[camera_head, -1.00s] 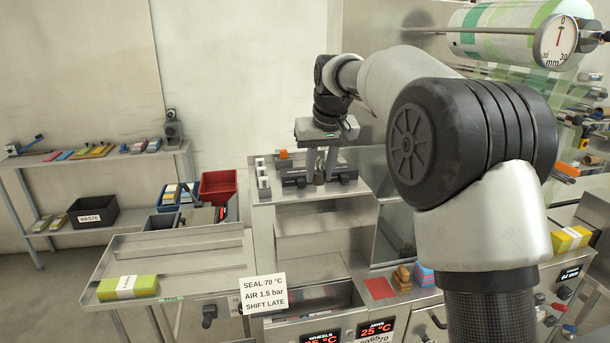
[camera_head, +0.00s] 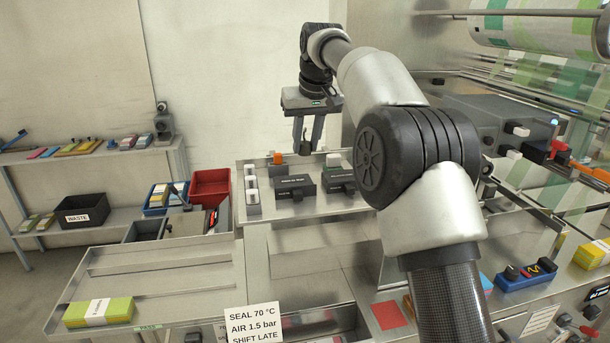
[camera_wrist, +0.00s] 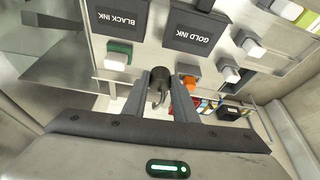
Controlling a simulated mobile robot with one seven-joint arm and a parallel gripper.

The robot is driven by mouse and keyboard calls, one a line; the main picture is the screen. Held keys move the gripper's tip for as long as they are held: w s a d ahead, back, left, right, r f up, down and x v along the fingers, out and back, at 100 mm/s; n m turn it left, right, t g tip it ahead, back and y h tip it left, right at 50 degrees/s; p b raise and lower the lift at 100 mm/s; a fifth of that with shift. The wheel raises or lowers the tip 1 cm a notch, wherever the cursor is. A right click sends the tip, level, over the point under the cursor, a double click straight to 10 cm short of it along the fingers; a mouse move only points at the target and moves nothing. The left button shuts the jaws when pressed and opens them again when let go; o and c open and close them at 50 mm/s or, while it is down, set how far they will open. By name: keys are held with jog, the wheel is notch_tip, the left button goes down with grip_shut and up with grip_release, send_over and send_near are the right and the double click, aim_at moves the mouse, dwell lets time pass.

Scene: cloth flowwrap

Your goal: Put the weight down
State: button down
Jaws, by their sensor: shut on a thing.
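My gripper (camera_head: 308,143) is above the metal shelf top (camera_head: 310,206), fingers pointing down. It is shut on a small dark weight (camera_head: 305,149), which shows between the fingertips. In the wrist view the weight (camera_wrist: 160,82) is a dark cylinder with a hook-like end, gripped between the two fingers (camera_wrist: 157,98). In the head view it appears raised clear of the shelf top, near the back edge. The finger faces touching it are partly hidden.
Two black ink boxes (camera_head: 295,187) stand on the shelf top, with white blocks (camera_head: 252,190) at left. An orange-topped block (camera_head: 278,159) and a green-and-white block (camera_head: 333,160) stand behind. The front strip looks clear. Red and blue bins stand to the left.

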notch_tip(320, 180, down, 6)
jog(key=shift+f+b, duration=0.25)
jog(key=shift+b, duration=0.25)
jog(key=shift+f, duration=0.1)
jog(key=c, duration=1.4)
grip_release()
jog(key=shift+c, duration=0.2)
